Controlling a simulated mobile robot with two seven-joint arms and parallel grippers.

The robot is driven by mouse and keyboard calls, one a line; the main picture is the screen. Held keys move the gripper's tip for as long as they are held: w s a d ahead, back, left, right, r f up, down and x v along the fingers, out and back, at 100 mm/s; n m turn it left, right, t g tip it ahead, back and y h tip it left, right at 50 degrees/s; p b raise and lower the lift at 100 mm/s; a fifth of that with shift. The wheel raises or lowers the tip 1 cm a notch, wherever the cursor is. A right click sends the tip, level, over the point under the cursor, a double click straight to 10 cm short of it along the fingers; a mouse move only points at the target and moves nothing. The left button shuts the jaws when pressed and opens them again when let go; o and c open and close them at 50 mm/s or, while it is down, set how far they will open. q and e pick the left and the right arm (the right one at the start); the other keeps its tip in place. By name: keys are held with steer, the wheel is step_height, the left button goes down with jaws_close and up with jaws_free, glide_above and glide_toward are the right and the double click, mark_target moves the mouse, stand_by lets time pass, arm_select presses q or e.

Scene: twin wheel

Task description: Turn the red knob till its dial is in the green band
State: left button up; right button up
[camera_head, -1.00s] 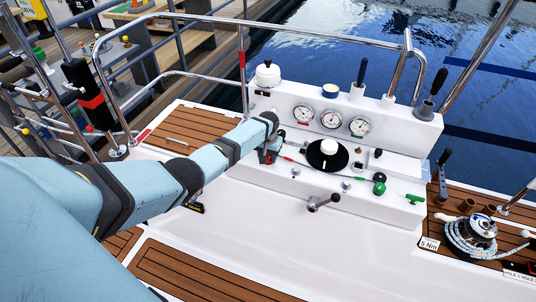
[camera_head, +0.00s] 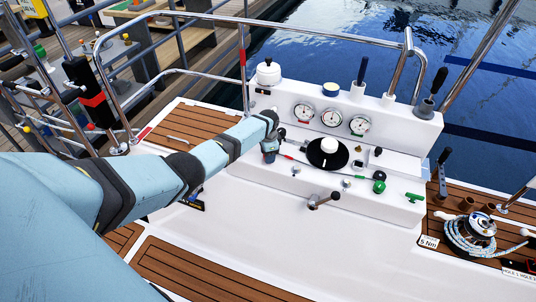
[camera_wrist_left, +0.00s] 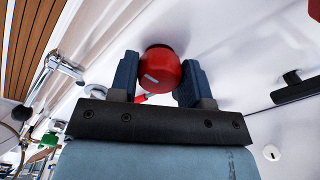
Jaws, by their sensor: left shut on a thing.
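In the left wrist view, the red knob (camera_wrist_left: 160,70) is a round red cap with a pale mark on its face. It sits between the two blue-grey fingers of my left gripper (camera_wrist_left: 158,80), which is shut on it. In the head view my left gripper (camera_head: 270,152) is at the left end of the white console, and the arm and hand hide the knob there. Three round dials stand in a row on the console: left (camera_head: 304,112), middle (camera_head: 332,117) and right (camera_head: 360,125). Their needles and bands are too small to read. My right gripper is not in view.
Right of my gripper are a black disc with a white centre (camera_head: 330,146), a green knob (camera_head: 379,187) and a lever (camera_head: 323,200). A steel rail (camera_head: 270,24) arches over the console. A rope winch (camera_head: 475,233) stands at far right.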

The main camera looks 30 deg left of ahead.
arm_select(q)
steer(key=shift+m, duration=1.1)
steer(key=o, duration=0.9)
step_height(320, 180, up, 14)
steer(key=shift+f+p, duration=0.1)
steer(key=shift+p, duration=0.65)
